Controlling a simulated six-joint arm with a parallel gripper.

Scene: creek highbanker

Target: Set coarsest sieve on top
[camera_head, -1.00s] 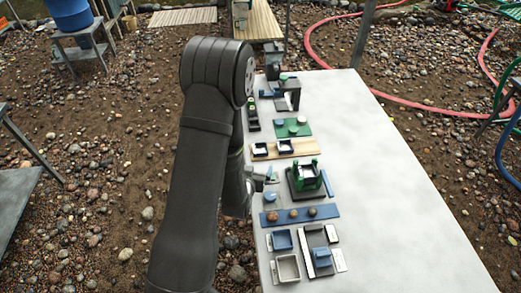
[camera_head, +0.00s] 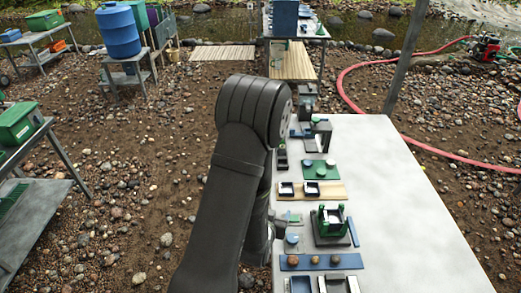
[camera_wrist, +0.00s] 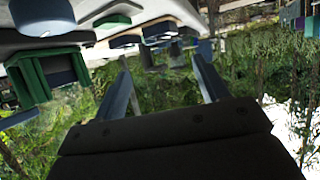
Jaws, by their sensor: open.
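A green-posted stand (camera_head: 331,222) on a dark base, with a dark-framed square piece with a pale inside between its posts, stands on the white table. It also shows in the wrist view (camera_wrist: 50,75), at the left. Two small dark-framed square trays (camera_head: 311,188) sit on a tan board behind it. A blue-framed square tray (camera_head: 299,286) and a dark-framed one (camera_head: 338,286) are cut off at the bottom edge. I cannot tell which is the coarsest sieve. My gripper (camera_wrist: 165,80) is open and empty, by the table's left edge; in the head view the arm partly hides it.
A green mat (camera_head: 320,169) with round pieces and dark devices (camera_head: 307,98) lie farther back. The table's right half (camera_head: 410,220) is clear.

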